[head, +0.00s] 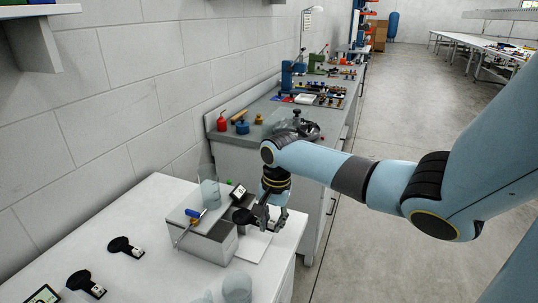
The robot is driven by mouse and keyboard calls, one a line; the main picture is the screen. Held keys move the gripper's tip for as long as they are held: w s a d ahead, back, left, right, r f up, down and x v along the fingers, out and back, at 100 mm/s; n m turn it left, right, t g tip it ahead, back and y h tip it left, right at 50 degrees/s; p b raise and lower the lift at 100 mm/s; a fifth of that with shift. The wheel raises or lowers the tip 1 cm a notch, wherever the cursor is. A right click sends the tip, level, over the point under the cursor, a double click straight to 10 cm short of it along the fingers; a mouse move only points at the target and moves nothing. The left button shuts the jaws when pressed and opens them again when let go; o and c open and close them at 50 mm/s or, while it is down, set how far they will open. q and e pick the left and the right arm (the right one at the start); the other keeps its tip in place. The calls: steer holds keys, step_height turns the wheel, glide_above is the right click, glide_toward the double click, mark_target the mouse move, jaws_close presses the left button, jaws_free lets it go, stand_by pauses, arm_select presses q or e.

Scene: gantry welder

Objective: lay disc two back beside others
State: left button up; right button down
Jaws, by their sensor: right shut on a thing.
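My right gripper (270,222) is shut on a black disc (242,216), which it holds near the right side of a grey box on the white table. Fine contact between fingers and disc is too small to tell. Two other black discs with pale tags lie on the white table at the left: one disc (122,245) farther back and one disc (84,283) nearer the front. They lie apart from each other, well to the left of my gripper. My left gripper is not in view.
Another clear beaker (237,288) stands at the front. A small screen device (45,295) lies front left. The table (160,215) is bare around the two discs.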

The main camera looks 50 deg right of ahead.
steer(key=shift+r, duration=0.1)
steer(key=shift+r+p, duration=0.7)
steer(key=shift+r, duration=2.45)
steer(key=shift+f, duration=0.15)
